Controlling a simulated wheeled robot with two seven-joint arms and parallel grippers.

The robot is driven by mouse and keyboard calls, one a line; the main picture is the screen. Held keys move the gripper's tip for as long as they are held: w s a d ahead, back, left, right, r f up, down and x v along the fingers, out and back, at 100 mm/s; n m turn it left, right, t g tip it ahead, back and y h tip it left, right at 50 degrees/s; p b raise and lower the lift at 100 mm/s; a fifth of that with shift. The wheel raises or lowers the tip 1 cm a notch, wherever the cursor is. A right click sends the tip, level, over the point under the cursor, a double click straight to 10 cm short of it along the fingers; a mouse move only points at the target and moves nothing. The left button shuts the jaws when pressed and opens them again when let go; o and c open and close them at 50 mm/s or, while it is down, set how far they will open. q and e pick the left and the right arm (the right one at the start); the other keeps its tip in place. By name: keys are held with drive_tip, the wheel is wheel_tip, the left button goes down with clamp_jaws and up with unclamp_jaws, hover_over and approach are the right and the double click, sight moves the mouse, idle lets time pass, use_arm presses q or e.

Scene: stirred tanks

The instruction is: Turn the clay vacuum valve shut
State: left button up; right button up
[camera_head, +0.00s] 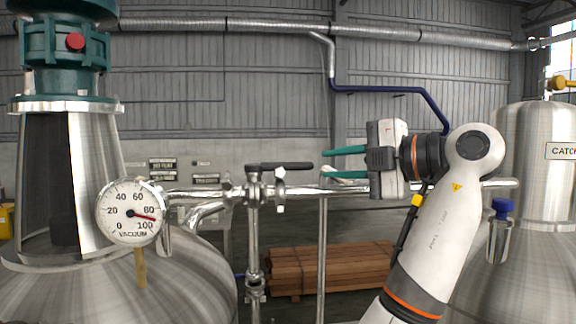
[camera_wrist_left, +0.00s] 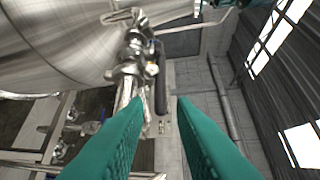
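A valve with a dark lever (camera_head: 283,166) sits on the steel pipe in the middle of the head view. Its lever lies level, along the pipe. A clay-brown bar (camera_head: 140,266) hangs below the vacuum gauge (camera_head: 130,212); I cannot tell whether it is a valve handle. The gauge needle points between 80 and 100. My left gripper (camera_head: 328,164) is right of the dark lever, its teal fingers apart and pointing left, with nothing between them. In the left wrist view, the open fingers (camera_wrist_left: 161,100) face a dark bar and steel fittings (camera_wrist_left: 132,55). My right gripper is out of view.
A large steel tank (camera_head: 190,275) with a teal motor (camera_head: 66,55) stands at left. Another steel tank (camera_head: 540,150) with a blue knob (camera_head: 503,207) stands at right. A wood stack (camera_head: 335,268) lies on the floor behind. Thin upright pipes stand below the lever.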

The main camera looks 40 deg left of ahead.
sight(294, 166)
use_arm(q)
drive_tip(key=a, duration=0.3)
drive_tip(key=s+a+f, duration=0.1)
drive_tip(key=a, duration=0.6)
drive_tip(key=shift+s+a+f, duration=0.25)
drive_tip(key=shift+s+a, duration=0.3)
clamp_jaws()
